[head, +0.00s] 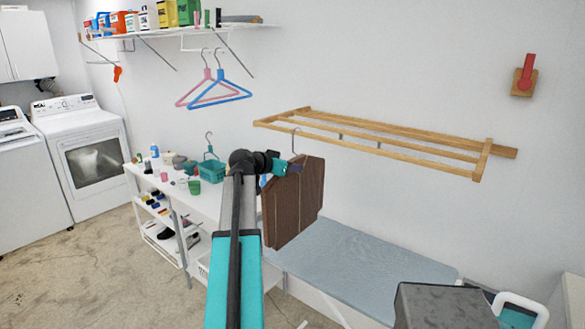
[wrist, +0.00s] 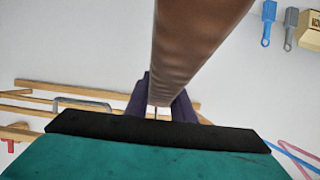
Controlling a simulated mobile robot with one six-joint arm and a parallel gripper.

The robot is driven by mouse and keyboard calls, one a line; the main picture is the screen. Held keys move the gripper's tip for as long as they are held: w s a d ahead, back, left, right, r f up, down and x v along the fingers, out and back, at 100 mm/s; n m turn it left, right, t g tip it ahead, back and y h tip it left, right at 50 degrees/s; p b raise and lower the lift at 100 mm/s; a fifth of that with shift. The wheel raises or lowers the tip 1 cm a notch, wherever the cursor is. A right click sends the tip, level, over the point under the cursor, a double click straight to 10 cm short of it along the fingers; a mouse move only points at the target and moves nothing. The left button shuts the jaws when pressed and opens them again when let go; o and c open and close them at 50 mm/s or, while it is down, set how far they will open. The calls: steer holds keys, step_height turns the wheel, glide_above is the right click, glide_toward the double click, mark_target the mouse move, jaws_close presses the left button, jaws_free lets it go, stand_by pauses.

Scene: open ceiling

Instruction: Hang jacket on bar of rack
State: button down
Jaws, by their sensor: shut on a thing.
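The brown jacket (head: 296,205) hangs upright on a hanger, whose thin metal hook (head: 294,140) sticks up above it. My gripper (head: 290,168) is shut on the jacket near its top. The wooden rack (head: 400,152) with several bars is fixed to the wall behind and to the right. The hook overlaps the rack's front bar near its left end; I cannot tell whether it is over the bar or in front of it. In the wrist view, the jacket (wrist: 195,45) rises from between the dark fingers (wrist: 160,105), and the rack (wrist: 50,88) shows at left.
A blue hanger (head: 222,92) and a pink hanger (head: 196,92) hang under the wall shelf (head: 205,30). A white shelf unit (head: 207,203) with small items stands at left. A blue-grey surface (head: 350,258) lies below the jacket. A red hook (head: 527,72) is on the right wall.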

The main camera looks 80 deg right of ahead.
steer(key=c, duration=1.4)
jaws_free()
steer(key=shift+c, duration=0.2)
steer(key=shift+a, duration=0.1)
steer(key=b+v, duration=0.3)
steer(key=v, duration=1)
steer(key=shift+w+a+r, duration=0.15)
steer(key=shift+a, duration=0.15)
